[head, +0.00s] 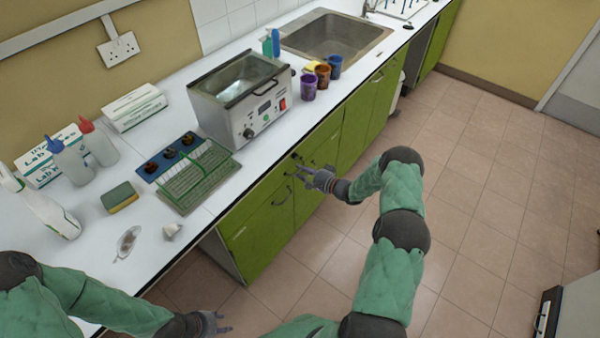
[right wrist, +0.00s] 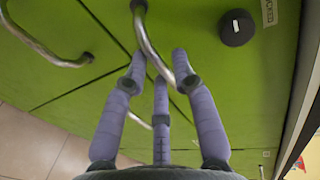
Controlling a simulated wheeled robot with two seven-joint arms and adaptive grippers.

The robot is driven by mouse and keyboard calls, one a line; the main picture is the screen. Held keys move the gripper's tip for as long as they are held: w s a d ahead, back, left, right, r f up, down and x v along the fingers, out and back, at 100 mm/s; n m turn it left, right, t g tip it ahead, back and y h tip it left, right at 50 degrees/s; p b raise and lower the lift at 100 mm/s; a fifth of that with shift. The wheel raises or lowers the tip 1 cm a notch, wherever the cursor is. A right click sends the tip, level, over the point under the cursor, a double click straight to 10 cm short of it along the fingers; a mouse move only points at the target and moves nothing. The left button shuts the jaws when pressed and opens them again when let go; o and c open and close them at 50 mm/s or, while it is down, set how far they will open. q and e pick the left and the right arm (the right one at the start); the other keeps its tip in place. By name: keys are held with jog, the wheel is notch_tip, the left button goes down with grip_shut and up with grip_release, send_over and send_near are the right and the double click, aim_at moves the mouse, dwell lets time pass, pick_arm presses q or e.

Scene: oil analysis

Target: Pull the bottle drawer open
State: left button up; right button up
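The green drawer and cabinet fronts (head: 255,235) run under the white counter; which one is the bottle drawer I cannot tell. In the right wrist view a curved metal handle (right wrist: 149,38) on a green front (right wrist: 100,25) reaches between my right gripper's fingertips. My right gripper (head: 308,176) is at the fronts, its fingers spread around or beside the handle; firm contact cannot be made out. It also shows in the right wrist view (right wrist: 160,68). The fronts look closed. My left gripper (head: 218,324) is low at the bottom, small and partly hidden, away from the fronts.
A round black knob (right wrist: 237,27) sits beside the handle, and another metal handle (right wrist: 50,45) is at left. On the counter stand a heated bath (head: 242,100), a green rack (head: 200,180) and several cups and bottles.

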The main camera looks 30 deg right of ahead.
jog(key=shift+w+a+f, duration=0.1)
jog(key=shift+w+a, duration=0.15)
jog(key=shift+w, duration=0.35)
grip_shut()
jog(key=f+p+v, duration=0.1)
jog(key=f+v, duration=0.1)
jog(key=v, duration=1.2)
jog(key=s+f+p+v, duration=0.1)
jog(key=f+v, duration=0.2)
jog(key=v, duration=1.1)
jog(key=shift+s+d+f, duration=0.2)
jog(key=shift+d, duration=0.15)
grip_release()
